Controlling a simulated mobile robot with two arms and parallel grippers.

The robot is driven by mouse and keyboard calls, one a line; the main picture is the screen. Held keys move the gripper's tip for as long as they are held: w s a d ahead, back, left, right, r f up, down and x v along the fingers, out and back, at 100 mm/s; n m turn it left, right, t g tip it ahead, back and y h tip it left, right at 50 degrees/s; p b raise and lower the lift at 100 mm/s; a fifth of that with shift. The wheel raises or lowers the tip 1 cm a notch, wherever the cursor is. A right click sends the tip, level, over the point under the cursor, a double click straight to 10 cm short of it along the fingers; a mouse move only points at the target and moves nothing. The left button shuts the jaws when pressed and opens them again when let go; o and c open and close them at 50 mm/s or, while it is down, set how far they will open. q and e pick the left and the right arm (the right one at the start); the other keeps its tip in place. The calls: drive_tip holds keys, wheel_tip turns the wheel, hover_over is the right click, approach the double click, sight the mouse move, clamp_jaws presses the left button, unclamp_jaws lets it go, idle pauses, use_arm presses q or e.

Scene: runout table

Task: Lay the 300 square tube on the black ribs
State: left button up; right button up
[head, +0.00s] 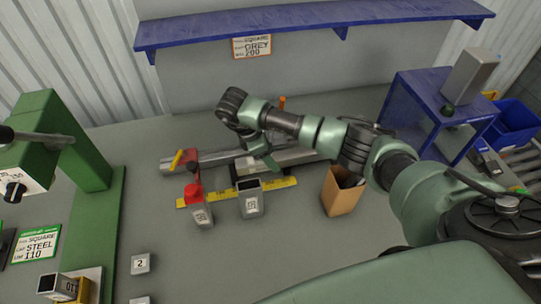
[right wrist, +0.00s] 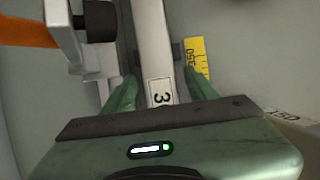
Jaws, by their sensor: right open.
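A pale grey square tube (right wrist: 154,45) with a white label that starts with 3 runs lengthwise through the right wrist view. Its label lies between the fingers of my right gripper (right wrist: 162,92). The fingers are open, one on each side of the tube, with a gap visible at the right finger. In the head view my right gripper (head: 262,160) is low over the grey fixture on the table. Dark pieces (right wrist: 178,52) show beside the tube; I cannot tell whether these are the black ribs. My left gripper is out of view.
A yellow ruler (head: 279,184) lies before the fixture. Two upright short tubes, one by a red part (head: 202,215) and one in the middle (head: 251,203), stand near it. A cardboard box (head: 338,196) is to the right. A green machine (head: 66,150) stands left.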

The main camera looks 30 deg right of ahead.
drive_tip(key=shift+w+a+r, duration=0.1)
drive_tip(key=shift+a+r, duration=0.05)
drive_tip(key=shift+r, duration=0.15)
drive_tip(key=b+v, duration=0.1)
drive_tip(key=v, duration=0.2)
drive_tip(key=shift+f+b, duration=0.1)
drive_tip(key=shift+b, duration=0.25)
drive_tip(key=s+v, duration=0.1)
drive_tip(key=v, duration=0.7)
drive_tip(key=shift+w+r+p, duration=0.25)
drive_tip(key=shift+w+p, duration=0.1)
drive_tip(key=shift+w, duration=0.1)
